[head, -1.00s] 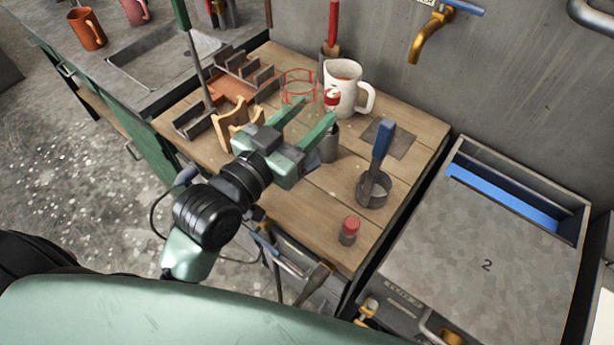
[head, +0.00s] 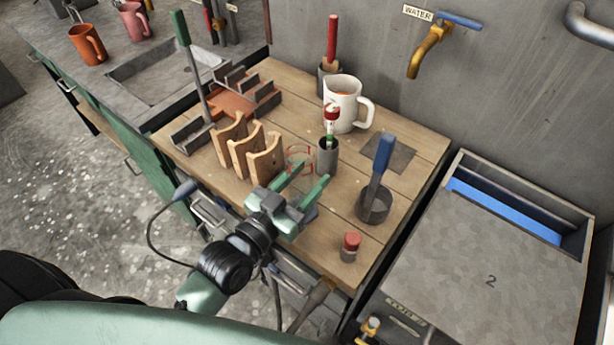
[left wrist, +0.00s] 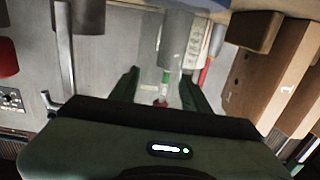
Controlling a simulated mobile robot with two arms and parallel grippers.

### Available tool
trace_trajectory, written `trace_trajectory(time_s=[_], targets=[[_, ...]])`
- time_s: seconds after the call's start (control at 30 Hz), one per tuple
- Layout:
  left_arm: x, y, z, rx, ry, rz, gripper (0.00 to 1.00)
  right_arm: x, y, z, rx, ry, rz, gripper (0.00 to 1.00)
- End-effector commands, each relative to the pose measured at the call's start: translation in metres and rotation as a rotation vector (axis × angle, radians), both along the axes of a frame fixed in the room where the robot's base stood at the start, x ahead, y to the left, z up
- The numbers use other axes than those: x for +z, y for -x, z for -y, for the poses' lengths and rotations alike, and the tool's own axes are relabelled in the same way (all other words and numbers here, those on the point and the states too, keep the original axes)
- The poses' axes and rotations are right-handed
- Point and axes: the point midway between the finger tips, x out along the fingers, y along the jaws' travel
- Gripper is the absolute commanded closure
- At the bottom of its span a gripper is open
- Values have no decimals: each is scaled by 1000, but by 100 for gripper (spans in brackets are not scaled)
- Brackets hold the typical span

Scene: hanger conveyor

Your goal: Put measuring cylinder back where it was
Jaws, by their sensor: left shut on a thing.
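My left gripper (head: 312,174) shows with its two green fingers apart, over the wooden worktop. At its fingertips is a see-through cylinder outlined in red, which I take for the measuring cylinder (head: 300,160). The gripper is shut on it; the clear body makes the contact hard to see. A grey holder (head: 327,157) with a red-and-white-topped tool stands just to the right of the cylinder. My right gripper is not in view.
A wooden rack (head: 262,160) stands left of the gripper. A white mug (head: 342,108) and a grey mat (head: 395,155) lie behind. A grey pot (head: 373,210) with a blue-handled tool and a red-capped jar (head: 350,247) stand right. Bare worktop lies between them.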

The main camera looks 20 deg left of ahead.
Motion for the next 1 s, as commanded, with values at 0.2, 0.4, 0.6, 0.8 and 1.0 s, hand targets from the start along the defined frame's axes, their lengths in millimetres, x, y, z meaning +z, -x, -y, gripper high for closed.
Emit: trace_trajectory(time_s=[0.2,0.4,0.6,0.8,1.0], targets=[[-3,0,0,0,0,0,47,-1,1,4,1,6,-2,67],[-2,0,0,0,0,0,31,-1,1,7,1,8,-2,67],[0,0,0,0,0,1,31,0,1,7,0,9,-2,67],[-2,20,-7,1,-2,-3,31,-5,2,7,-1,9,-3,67],[-3,61,-20,-1,-2,-6,31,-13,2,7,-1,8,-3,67]])
